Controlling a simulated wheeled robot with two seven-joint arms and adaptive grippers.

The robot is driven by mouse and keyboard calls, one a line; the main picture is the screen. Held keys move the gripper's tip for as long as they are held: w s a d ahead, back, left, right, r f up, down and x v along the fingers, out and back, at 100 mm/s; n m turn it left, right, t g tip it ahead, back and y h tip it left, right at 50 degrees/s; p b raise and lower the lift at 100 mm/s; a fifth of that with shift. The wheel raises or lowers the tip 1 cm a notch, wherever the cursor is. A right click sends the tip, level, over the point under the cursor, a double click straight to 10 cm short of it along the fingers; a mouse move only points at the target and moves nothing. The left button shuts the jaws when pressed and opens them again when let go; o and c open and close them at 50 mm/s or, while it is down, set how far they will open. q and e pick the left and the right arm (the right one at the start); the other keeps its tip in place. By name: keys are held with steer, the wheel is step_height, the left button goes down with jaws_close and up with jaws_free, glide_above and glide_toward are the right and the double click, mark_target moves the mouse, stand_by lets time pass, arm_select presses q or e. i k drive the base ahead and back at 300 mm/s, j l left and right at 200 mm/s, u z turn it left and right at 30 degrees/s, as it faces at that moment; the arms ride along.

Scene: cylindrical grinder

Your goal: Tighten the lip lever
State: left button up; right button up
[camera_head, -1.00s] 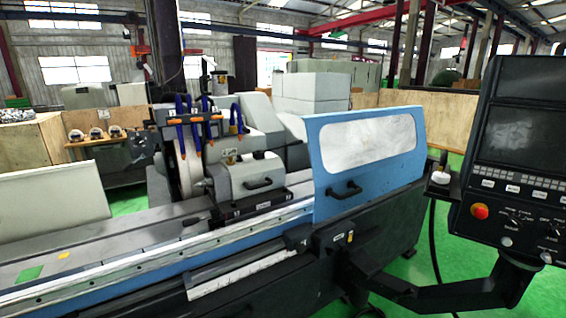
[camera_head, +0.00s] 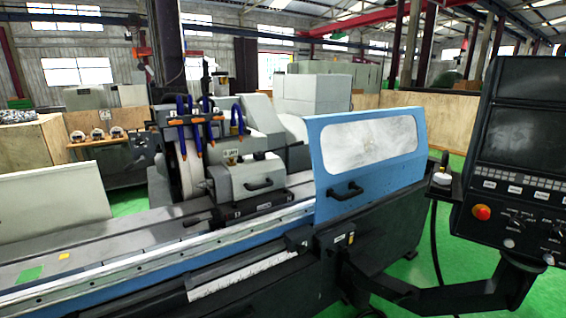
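The cylindrical grinder's blue bed (camera_head: 160,270) runs from lower left to the middle of the head view. A grey workhead (camera_head: 240,172) with a black handle (camera_head: 258,185) sits on the bed beside the grinding wheel (camera_head: 182,170). Blue coolant hoses with orange nozzles (camera_head: 198,135) hang in front of the wheel. I cannot pick out a lip lever for certain; small parts around the workhead are too small to tell. Neither of my grippers shows in this view.
A blue sliding door (camera_head: 325,150) with a window and black handle (camera_head: 345,192) covers the grinder's right part. A control panel (camera_head: 515,160) with a red button (camera_head: 481,212) stands at the right on a black arm (camera_head: 450,296). The left bed is mostly clear.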

mark_target(143, 157)
steer(key=j+z, duration=0.25)
steer(key=j, duration=0.5)
steer(key=k+j+z, duration=0.1)
steer(key=j+z, duration=0.15)
steer(key=j, duration=0.5)
